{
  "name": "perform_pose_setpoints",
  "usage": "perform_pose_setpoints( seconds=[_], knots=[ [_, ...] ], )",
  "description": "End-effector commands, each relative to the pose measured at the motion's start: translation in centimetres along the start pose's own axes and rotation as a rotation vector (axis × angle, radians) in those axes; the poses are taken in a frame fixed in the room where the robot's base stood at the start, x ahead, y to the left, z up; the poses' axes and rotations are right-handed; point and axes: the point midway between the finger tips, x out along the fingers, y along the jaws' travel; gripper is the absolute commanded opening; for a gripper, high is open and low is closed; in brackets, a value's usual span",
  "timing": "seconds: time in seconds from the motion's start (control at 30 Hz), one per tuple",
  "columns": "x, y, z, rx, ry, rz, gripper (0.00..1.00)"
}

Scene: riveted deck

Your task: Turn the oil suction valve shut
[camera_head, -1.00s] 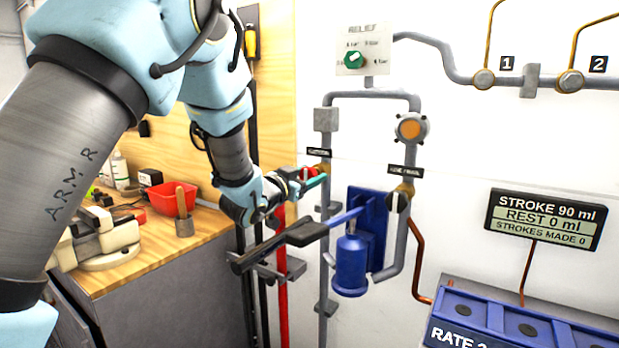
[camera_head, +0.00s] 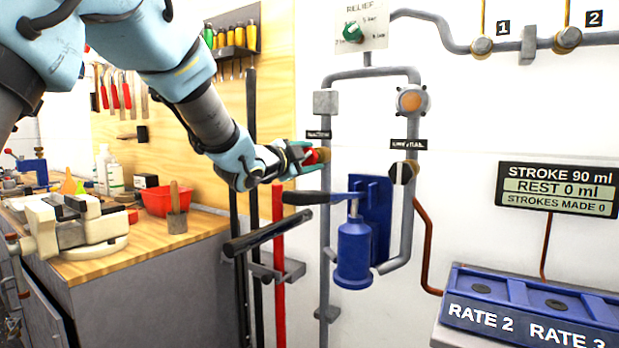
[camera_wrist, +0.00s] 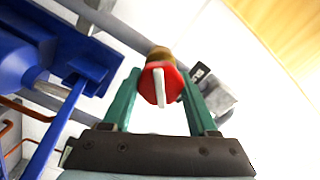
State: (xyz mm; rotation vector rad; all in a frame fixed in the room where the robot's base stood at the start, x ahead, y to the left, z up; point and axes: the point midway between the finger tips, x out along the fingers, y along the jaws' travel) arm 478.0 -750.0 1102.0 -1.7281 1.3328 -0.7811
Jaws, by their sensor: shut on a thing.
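The suction valve (camera_head: 323,155) is on the left grey pipe, below a small black label (camera_head: 318,134). Its red knob (camera_wrist: 151,88) carries a white pointer bar, which runs nearly upright in the wrist view. A brass part shows behind the knob. My gripper (camera_head: 308,158) reaches the valve from the left in the head view. In the wrist view its green fingers (camera_wrist: 160,90) stand at the two sides of the red knob and are shut on it. In the head view the fingers and wrist partly cover the knob.
A blue hand pump (camera_head: 354,252) with a black-gripped lever (camera_head: 306,198) stands just below the valve. Another valve (camera_head: 403,172) is on the right pipe. A bench with a white vise (camera_head: 75,225) and a red bin (camera_head: 160,198) is at left.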

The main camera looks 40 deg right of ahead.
Motion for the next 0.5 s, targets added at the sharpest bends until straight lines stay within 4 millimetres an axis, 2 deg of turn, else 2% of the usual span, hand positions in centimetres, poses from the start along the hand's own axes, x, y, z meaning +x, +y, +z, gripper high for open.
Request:
perform_pose_setpoints(
  seconds=[0.03, 0.5],
  knots=[
    [-0.03, 0.72, 0.39, 0.045, 0.002, -0.003, 0.03],
    [-0.02, 0.71, 0.37, 0.468, 0.0, -0.002, 0.03]
  ],
)
